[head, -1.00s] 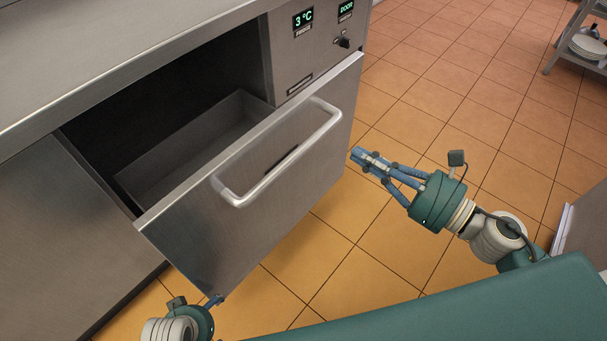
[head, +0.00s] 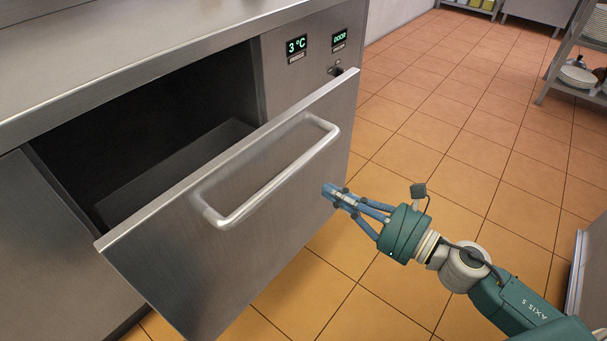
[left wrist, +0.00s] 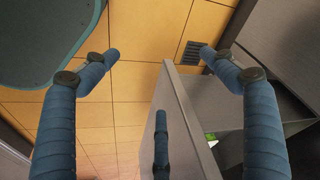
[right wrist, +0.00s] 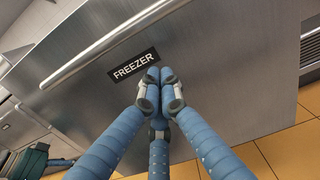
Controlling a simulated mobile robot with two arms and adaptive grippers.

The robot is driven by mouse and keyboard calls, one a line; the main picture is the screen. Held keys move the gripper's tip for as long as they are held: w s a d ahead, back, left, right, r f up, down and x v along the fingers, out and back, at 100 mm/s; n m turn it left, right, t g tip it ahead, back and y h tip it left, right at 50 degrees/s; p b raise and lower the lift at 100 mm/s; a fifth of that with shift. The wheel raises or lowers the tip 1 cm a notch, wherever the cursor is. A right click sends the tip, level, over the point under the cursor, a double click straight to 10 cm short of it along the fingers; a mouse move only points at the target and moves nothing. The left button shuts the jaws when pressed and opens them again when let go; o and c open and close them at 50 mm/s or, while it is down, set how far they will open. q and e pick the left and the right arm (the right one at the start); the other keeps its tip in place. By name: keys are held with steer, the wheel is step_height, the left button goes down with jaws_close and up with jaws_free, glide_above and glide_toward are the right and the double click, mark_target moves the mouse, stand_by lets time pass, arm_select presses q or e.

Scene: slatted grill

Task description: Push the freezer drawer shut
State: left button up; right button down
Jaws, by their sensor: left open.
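The freezer drawer (head: 225,235) stands open, its steel front well out from the cabinet and its dark interior showing behind. A bar handle (head: 275,185) runs across the front. My right gripper (head: 328,190) has its blue fingers together and empty, pointing at the drawer front to the right of the handle. In the right wrist view its fingertips (right wrist: 160,73) are by the FREEZER label (right wrist: 134,65); contact is unclear. My left gripper (left wrist: 159,55) is open and shows only in its wrist view, with a grey panel edge (left wrist: 172,95) between its spread fingers.
The steel counter (head: 110,55) overhangs the drawer opening. A control panel (head: 310,50) with green displays is right of it. Tiled floor (head: 440,130) lies open to the right. A rack with plates (head: 578,77) stands at the far right.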

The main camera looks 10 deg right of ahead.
mark_target(304, 176)
steer(key=p+x, duration=0.1)
steer(key=x, duration=0.7)
steer(key=shift+w+a, duration=0.1)
